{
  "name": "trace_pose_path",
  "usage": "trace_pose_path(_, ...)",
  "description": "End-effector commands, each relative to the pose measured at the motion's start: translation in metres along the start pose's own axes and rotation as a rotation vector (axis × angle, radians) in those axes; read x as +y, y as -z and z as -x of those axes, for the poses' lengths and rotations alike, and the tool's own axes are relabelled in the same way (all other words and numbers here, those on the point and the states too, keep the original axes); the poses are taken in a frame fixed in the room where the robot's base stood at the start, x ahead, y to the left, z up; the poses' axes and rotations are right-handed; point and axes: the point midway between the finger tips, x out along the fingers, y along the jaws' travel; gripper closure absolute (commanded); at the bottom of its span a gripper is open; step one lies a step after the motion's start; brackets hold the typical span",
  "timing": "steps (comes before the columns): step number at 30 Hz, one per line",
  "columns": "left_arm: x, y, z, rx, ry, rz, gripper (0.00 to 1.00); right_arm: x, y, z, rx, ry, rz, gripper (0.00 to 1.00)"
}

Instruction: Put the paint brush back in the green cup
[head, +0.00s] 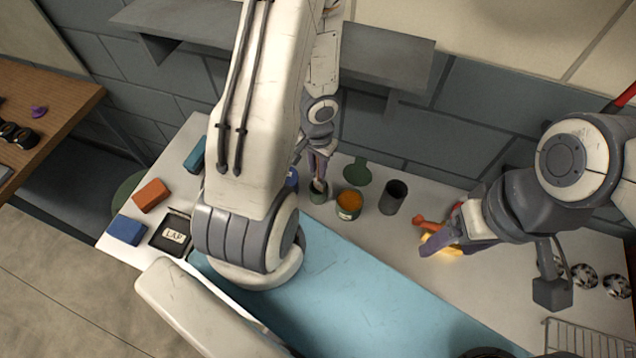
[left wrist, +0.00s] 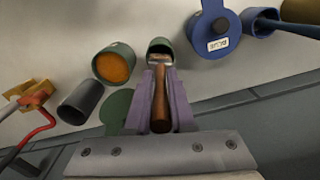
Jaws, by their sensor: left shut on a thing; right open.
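My left gripper (head: 318,172) is shut on the paint brush, directly above the green cup (head: 318,196). In the left wrist view the brush (left wrist: 160,98) has a brown wooden handle between the purple fingers. Its metal and bristle end points at the mouth of the green cup (left wrist: 157,44) and overlaps it; how deep it sits I cannot tell. My right gripper (head: 445,240) is open at the right of the table, beside a yellow and orange thing that it partly hides.
A green-rimmed pot of orange paint (head: 349,204) and a dark grey cup (head: 393,197) stand right of the green cup. A dark green round lid (head: 357,171) lies behind. A blue pot (left wrist: 255,22) and blue lid (left wrist: 212,28) are close by. The blue mat (head: 350,290) is mostly clear.

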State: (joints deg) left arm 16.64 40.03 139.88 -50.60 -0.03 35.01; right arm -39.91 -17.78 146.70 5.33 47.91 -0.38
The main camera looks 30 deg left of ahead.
Motion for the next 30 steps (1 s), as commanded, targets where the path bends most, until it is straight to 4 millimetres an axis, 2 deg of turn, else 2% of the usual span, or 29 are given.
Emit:
trace_pose_path(1, 0.000, 0.000, -0.010, 0.001, 0.000, -0.001, 1.00, 0.001, -0.001, -0.011, 0.000, 0.000, 0.001, 0.30)
trace_pose_path(6, 0.000, 0.000, -0.018, 0.000, 0.000, 0.000, 1.00, 0.001, -0.001, -0.018, 0.000, 0.000, 0.002, 0.30)
trace_pose_path(13, -0.001, 0.000, -0.047, 0.000, 0.000, 0.000, 1.00, 0.003, -0.002, -0.046, 0.000, 0.000, 0.000, 0.30)
trace_pose_path(21, -0.001, -0.001, -0.046, -0.001, 0.000, 0.001, 1.00, 0.003, -0.002, -0.046, 0.000, 0.000, -0.001, 0.30)
trace_pose_path(22, -0.001, -0.001, -0.046, -0.001, 0.000, 0.001, 0.71, 0.003, -0.002, -0.046, 0.000, 0.000, -0.001, 0.30)
trace_pose_path(24, -0.001, -0.001, -0.046, -0.001, 0.000, 0.001, 0.48, 0.003, -0.002, -0.046, 0.000, 0.000, -0.001, 0.30)
trace_pose_path(30, -0.001, -0.001, -0.046, 0.000, 0.000, 0.001, 0.48, 0.003, -0.002, -0.046, 0.000, 0.000, -0.001, 0.30)
